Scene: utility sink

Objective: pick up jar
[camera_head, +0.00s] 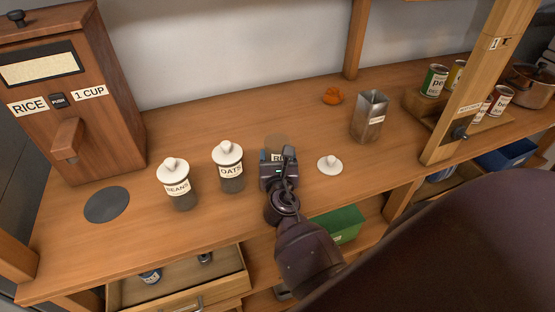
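A clear jar (277,143) without a lid stands on the wooden counter, with part of a label showing that seems to start with "R". My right gripper (279,162) is directly in front of this jar and hides most of it. Its fingertips are hidden, so I cannot tell whether they are apart or closed on the jar. A white knobbed lid (330,165) lies on the counter to the right of it. A jar labelled OATS (230,170) and a jar labelled BEANS (178,187) stand to the left, both with white lids on. My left gripper is not in view.
A wooden rice dispenser (90,110) stands at the left, near a dark round disc (107,205). A metal canister (369,116) and an orange item (332,96) are behind right. A post (485,80) and cans (434,81) stand farther right. Below are an open drawer (180,290) and a green box (340,224).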

